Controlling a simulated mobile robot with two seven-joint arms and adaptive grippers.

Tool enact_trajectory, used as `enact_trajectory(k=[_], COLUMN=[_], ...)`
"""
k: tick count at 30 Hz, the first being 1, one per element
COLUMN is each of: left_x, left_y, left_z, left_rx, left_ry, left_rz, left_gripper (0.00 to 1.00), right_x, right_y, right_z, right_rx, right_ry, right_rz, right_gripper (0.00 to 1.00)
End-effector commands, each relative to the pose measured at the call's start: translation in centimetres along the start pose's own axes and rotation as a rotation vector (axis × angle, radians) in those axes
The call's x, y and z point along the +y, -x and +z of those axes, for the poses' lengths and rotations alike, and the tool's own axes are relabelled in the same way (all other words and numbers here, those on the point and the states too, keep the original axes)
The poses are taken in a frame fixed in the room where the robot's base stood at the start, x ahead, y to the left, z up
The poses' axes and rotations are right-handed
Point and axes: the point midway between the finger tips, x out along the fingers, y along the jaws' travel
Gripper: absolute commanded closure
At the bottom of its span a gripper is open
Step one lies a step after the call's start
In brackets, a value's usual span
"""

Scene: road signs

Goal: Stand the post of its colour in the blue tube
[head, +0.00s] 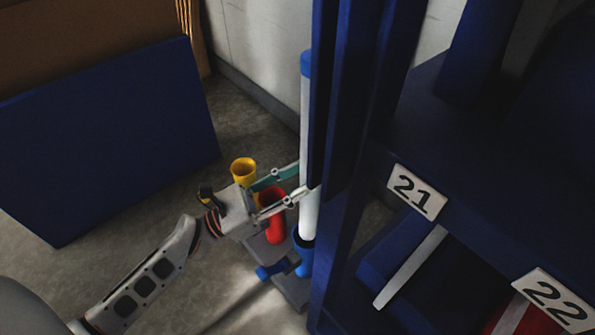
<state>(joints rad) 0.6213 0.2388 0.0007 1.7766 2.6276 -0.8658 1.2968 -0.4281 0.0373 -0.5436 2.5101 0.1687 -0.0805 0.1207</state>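A long white post with a blue top end (307,66) stands nearly upright beside a dark blue upright that hides part of its right side. Its lower end meets the mouth of the blue tube (305,262); how deep it goes inside is hidden. My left gripper (306,179) has its fingers on either side of the post at mid-height and appears shut on it. The blue tube stands on a grey base (292,291). My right gripper is not in view.
A red tube (274,229) and a yellow tube (243,170) stand left of the blue one. A blue rack with number plates 21 (417,191) and 22 (554,299) fills the right. A blue panel (115,135) stands at the left. Grey floor (225,255) is clear between.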

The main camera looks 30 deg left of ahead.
Motion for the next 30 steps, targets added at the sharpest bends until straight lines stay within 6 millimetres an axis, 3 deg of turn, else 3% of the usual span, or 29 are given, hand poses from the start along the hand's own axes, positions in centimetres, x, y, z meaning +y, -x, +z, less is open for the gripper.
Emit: enact_trajectory(k=[30], left_x=[0.2], left_y=[4.8], left_z=[-13.2], left_rx=[-0.002], left_ry=[0.009], left_rz=[-0.004], left_gripper=[1.0], right_x=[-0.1], right_y=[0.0], right_z=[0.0], right_rx=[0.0], right_ry=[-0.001], right_rz=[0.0], right_gripper=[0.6])
